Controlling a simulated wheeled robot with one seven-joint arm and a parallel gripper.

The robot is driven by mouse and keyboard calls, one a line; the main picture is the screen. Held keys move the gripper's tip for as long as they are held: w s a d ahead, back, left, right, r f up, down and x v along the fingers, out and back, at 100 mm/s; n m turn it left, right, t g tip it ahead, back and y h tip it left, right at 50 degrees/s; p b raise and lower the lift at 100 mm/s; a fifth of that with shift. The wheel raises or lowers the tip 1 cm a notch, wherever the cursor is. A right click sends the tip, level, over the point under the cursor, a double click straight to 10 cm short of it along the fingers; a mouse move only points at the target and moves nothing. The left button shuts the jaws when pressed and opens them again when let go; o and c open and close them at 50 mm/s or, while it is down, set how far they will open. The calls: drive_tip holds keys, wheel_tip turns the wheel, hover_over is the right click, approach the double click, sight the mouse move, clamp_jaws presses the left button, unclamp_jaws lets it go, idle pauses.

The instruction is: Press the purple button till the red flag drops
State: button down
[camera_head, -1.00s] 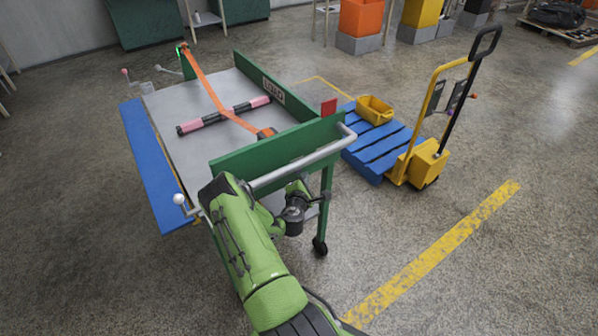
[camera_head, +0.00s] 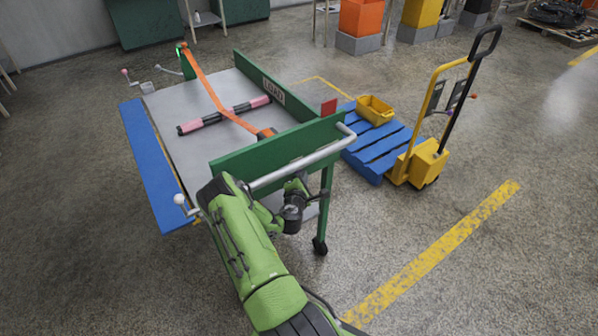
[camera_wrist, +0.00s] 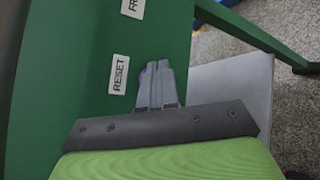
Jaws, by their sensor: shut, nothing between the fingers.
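The red flag (camera_head: 329,107) stands up at the right end of the cart's green end panel (camera_head: 270,145) in the head view. In the wrist view my gripper (camera_wrist: 155,66) is shut and empty, its fingertips at the green panel (camera_wrist: 65,75) just right of a white RESET label (camera_wrist: 119,75). A small purplish patch, perhaps the purple button (camera_wrist: 147,71), shows at the left edge of the fingertips. The fingers hide most of that spot, so I cannot tell contact or whether it is pressed in. In the head view the fingers do not show clearly.
A grey push handle (camera_head: 300,160) runs along the end panel above my wrist. The cart's deck (camera_head: 185,115) carries a pink and black bar under an orange strap (camera_head: 215,95). A blue pallet (camera_head: 372,150) and yellow pallet truck (camera_head: 425,160) stand to the right.

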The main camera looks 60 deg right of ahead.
drive_tip(key=shift+w+d, duration=0.25)
drive_tip(key=shift+w, duration=0.2)
idle(1.3)
drive_tip(key=shift+s+a+b, duration=0.4)
drive_tip(key=shift+s+a, duration=0.05)
drive_tip(key=shift+s, duration=0.35)
drive_tip(key=s+b, duration=0.1)
drive_tip(key=b, duration=0.1)
drive_tip(key=s+a+b, duration=0.1)
drive_tip(key=s+b, duration=0.1)
drive_tip(key=s+a+b, duration=0.1)
drive_tip(key=b, duration=0.1)
drive_tip(key=shift+s+a, duration=0.15)
drive_tip(key=shift+s, duration=0.1)
idle(0.4)
